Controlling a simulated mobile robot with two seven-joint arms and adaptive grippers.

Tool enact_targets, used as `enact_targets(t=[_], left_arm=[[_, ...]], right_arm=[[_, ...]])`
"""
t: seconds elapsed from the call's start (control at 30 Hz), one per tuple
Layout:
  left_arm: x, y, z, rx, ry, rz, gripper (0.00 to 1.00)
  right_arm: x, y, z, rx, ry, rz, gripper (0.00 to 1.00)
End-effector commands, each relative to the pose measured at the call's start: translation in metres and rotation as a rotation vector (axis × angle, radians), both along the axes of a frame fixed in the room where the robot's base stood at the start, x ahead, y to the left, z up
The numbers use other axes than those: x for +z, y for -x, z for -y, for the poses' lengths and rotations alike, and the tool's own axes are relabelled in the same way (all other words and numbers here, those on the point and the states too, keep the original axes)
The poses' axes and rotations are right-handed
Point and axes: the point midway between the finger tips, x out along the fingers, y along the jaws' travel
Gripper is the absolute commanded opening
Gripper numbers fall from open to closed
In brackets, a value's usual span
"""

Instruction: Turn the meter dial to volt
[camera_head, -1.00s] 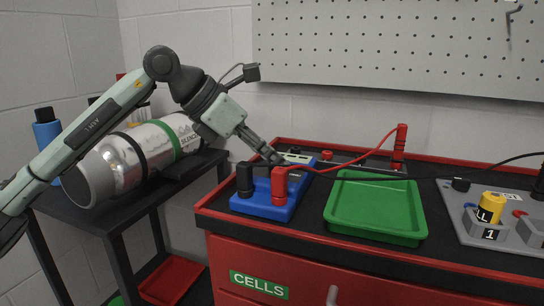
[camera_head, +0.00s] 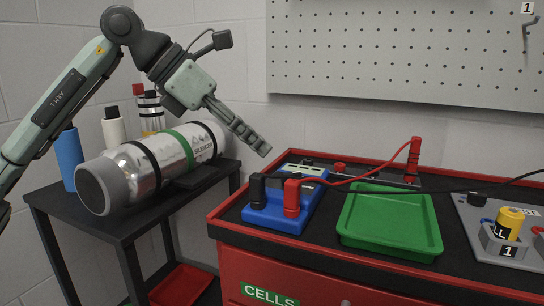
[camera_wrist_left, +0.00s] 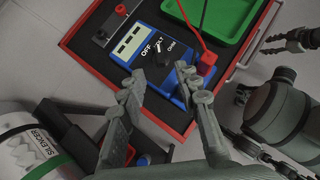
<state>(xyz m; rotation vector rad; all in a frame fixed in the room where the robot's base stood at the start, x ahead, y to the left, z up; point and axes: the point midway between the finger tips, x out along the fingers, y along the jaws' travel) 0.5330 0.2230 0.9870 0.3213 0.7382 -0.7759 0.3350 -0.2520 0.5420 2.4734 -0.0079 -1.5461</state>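The blue meter (camera_head: 272,219) lies on the red cabinet's dark top, with a black and a red plug in its near end. In the left wrist view the meter (camera_wrist_left: 140,66) shows a display, labels reading OFF and partly hidden others, and a small black dial (camera_wrist_left: 161,56). I cannot tell which label the dial points to. My left gripper (camera_head: 266,151) hangs above and behind the meter, apart from it. In the left wrist view its fingers (camera_wrist_left: 161,80) are spread with nothing between them.
A green tray (camera_head: 345,236) sits right of the meter, a grey panel with a yellow cell (camera_head: 510,222) farther right. A red lead (camera_head: 362,170) arches over the tray's back. A silver cylinder (camera_head: 140,172) lies on the black side table at left. Pegboard (camera_head: 400,55) stands behind.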

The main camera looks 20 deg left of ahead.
Motion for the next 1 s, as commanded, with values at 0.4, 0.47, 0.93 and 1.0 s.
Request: enact_targets(t=[0.4, 0.47, 0.93, 1.0], left_arm=[[0.021, 0.015, -0.016, -0.001, -0.001, -0.001, 0.33], [0.021, 0.015, -0.016, -0.001, -0.001, -0.001, 0.33], [0.021, 0.015, -0.016, -0.001, 0.0, -0.001, 0.33], [0.021, 0.015, -0.016, 0.0, -0.001, -0.001, 0.33]], right_arm=[[0.0, 0.0, 0.0, -0.001, 0.001, -0.001, 0.4], [0.0, 0.0, 0.0, -0.001, 0.001, -0.001, 0.4], [0.0, 0.0, 0.0, 0.0, 0.0, -0.001, 0.4], [0.0, 0.0, 0.0, 0.0, 0.0, -0.001, 0.4]])
